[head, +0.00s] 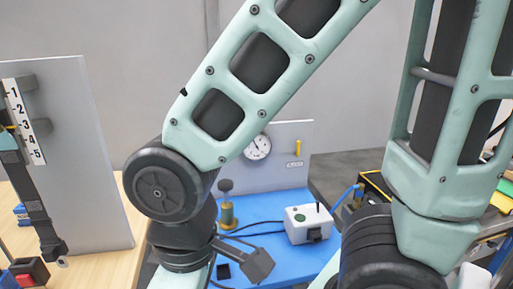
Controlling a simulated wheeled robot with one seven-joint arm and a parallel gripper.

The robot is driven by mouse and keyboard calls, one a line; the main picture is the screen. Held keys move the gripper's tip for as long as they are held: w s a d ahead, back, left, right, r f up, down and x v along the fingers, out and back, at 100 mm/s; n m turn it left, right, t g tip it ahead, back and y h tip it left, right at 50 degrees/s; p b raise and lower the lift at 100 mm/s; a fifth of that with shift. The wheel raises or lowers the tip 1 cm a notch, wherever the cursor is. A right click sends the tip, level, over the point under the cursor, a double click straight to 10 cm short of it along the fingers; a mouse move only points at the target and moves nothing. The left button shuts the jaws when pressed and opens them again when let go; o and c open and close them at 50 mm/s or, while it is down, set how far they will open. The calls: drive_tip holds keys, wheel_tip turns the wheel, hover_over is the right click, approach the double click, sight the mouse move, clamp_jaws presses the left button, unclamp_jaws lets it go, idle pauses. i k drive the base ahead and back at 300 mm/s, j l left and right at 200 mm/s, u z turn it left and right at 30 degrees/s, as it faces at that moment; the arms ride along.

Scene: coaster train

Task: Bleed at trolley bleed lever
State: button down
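A grey upright panel (285,177) stands at the back of a blue trolley top (262,206). A brass fitting with a black knob (227,207) stands on the blue top. I cannot tell for sure which is the bleed lever. My gripper's fingertips are not visible; my arm covers part of the panel.
A wooden bench (105,262) with a pale upright board (85,160) and a numbered scale (24,120) stands at left. A red-and-black block (30,271) lies there. Black hoses cross the blue top, and a blue hose (346,196) runs right toward a yellow-and-black case (374,187).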

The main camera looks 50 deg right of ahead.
sight(297, 153)
drive_tip(key=z, duration=1.35)
